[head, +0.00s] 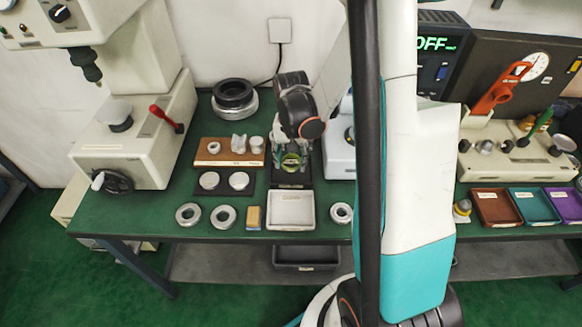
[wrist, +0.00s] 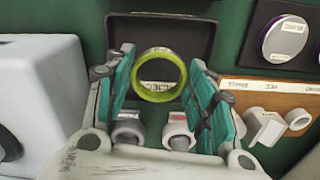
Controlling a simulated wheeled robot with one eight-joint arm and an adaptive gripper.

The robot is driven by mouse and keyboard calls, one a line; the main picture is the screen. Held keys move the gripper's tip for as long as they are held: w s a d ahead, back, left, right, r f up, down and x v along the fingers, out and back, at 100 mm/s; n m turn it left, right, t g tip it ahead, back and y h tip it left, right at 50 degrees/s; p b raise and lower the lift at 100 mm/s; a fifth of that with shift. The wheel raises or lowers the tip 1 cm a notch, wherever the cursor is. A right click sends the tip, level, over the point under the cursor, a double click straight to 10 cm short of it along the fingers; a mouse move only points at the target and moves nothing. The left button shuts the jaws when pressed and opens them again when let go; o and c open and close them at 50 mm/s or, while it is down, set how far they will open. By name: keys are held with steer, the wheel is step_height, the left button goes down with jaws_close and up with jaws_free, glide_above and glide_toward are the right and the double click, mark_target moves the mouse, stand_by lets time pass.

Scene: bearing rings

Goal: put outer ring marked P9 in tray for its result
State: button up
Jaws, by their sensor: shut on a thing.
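My gripper (head: 291,150) is shut on a yellow-green ring (wrist: 158,98), one teal finger on each side of it in the wrist view (wrist: 160,75). A pale label shows at the ring's opening, but I cannot read a P9 mark. Three labelled trays stand at the right of the bench: red-brown (head: 495,208), teal (head: 531,206) and purple (head: 566,205). A white tray (head: 291,222) lies in front of the black one.
A wooden board with small parts (head: 212,150) and a dark plate with two discs (head: 224,183) lie left of my gripper. Loose rings (head: 188,215) lie along the front edge. A press (head: 130,135) stands left; a dial gauge device (head: 520,80) stands right. My arm hides the middle.

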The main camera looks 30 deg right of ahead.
mark_target(291, 162)
steer(key=shift+f+b, duration=0.45)
steer(key=shift+f, duration=1.2)
steer(key=shift+f, duration=0.15)
steer(key=o, duration=1.2)
step_height(291, 162, up, 12)
steer(key=p, duration=0.4)
steer(key=shift+r, duration=0.2)
